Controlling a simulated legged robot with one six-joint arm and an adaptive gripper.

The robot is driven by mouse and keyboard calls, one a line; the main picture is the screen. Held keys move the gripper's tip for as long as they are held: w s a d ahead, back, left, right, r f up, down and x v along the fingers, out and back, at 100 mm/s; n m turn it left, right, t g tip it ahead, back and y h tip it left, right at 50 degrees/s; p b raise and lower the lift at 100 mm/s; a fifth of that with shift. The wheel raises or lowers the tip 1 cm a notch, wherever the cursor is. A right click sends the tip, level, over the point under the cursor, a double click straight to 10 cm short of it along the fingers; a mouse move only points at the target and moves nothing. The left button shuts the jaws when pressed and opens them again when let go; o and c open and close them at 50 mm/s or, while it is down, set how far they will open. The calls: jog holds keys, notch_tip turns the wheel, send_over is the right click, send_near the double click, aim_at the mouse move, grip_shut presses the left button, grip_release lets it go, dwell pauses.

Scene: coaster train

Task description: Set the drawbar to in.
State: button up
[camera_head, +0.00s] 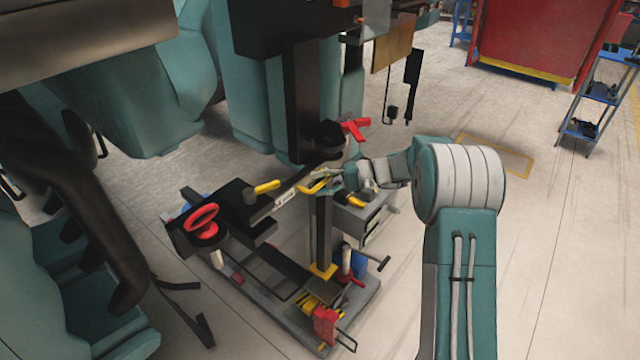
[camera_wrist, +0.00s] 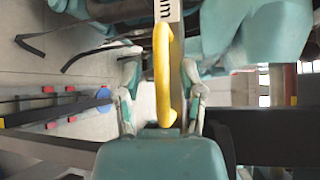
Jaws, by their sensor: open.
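A yellow handle (camera_head: 312,187) sits on a dark bar with a white label (camera_head: 284,199); I take this to be the drawbar, though no full name is readable. My gripper (camera_head: 332,178) is at this handle, above the dark post of the cart. In the wrist view, the yellow handle (camera_wrist: 163,75) runs lengthwise between the two fingers of my gripper (camera_wrist: 162,80). The fingers are apart, with gaps showing on both sides of the handle. The label (camera_wrist: 167,10) shows at the handle's far end, its lettering only partly visible. The bar's travel position cannot be told.
Teal seats stand on the left. Open floor (camera_head: 560,240) lies on the right, with a blue shelf cart (camera_head: 598,98) beyond.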

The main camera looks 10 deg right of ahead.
jog(key=d+r, duration=0.1)
jog(key=d, duration=1)
jog(key=shift+w+d+r, duration=0.25)
jog(key=shift+d+r, duration=0.05)
jog(key=shift+d, duration=0.1)
jog(key=s+a+r+h, duration=0.4)
jog(key=s, duration=0.3)
jog(key=s+a+r+h, duration=0.3)
jog(key=s+r+h, duration=0.1)
jog(key=s, duration=0.3)
jog(key=s+d+t+h, duration=0.1)
jog(key=s+t+h, duration=0.2)
jog(key=s, duration=0.7)
jog(key=s+d+n+t+h, duration=0.1)
jog(key=s+d+t+h, duration=0.1)
jog(key=s+h, duration=0.3)
jog(key=s+t, duration=0.1)
jog(key=s, duration=0.3)
jog(key=shift+s+d+f, duration=0.2)
jog(key=shift+s+f, duration=0.15)
jog(key=shift+s, duration=0.05)
